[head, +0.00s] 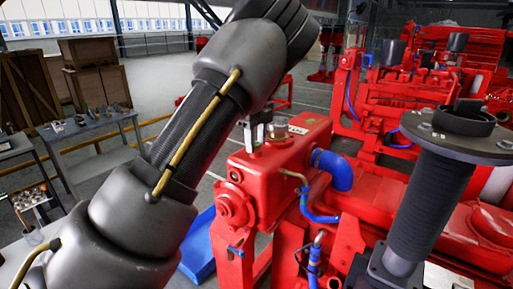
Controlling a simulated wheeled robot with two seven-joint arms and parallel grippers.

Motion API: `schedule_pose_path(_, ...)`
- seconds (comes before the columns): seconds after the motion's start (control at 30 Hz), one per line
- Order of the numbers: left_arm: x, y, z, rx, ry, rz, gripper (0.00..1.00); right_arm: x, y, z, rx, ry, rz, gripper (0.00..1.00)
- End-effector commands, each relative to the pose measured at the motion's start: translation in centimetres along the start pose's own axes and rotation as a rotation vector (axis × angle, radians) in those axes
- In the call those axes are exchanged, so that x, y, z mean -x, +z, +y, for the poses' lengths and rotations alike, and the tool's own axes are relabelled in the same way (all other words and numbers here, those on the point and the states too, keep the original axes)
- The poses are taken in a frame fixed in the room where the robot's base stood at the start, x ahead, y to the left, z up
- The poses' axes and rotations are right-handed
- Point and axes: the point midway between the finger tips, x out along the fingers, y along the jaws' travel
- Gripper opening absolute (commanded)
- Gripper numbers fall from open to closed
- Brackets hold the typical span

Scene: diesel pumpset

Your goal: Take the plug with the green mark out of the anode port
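My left arm crosses the view from the lower left, and its wrist hides part of the machine behind it. My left gripper (256,133) points down at the top of the red tank (285,165) of the near pumpset. Its small grey fingers show just below the arm; I cannot tell whether they are open, shut or touching anything. A small grey cap-like part (278,130) stands on the tank top, just right of the fingers. I cannot make out a green mark on it. No plug or anode port is clearly identifiable. My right gripper is not in view.
A blue hose (332,169) leaves the tank's right side. A tall dark ribbed column with a flange (432,190) stands at the right. A blue tray-like object (200,245) lies low at the left. A metal table (95,132) and wooden crates (92,72) stand behind.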

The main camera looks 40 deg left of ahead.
Motion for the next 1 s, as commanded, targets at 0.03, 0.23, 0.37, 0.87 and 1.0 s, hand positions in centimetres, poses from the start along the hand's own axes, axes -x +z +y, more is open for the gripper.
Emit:
schedule_pose_path(0.03,0.08,0.04,-0.02,0.0,0.0,0.0,0.39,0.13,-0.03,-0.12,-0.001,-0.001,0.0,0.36)
schedule_pose_path(0.23,0.01,0.02,-0.04,0.0,0.0,0.0,0.39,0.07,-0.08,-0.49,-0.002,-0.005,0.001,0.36)
schedule_pose_path(0.37,0.02,0.01,-0.05,-0.001,0.0,0.0,0.39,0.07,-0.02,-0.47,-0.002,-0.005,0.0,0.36)
schedule_pose_path(0.87,0.02,-0.07,0.05,0.0,0.0,0.0,0.17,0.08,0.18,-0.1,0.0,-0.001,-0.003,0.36)
schedule_pose_path(1.0,0.03,-0.08,0.03,-0.001,-0.001,0.0,0.0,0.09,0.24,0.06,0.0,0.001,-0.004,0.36)
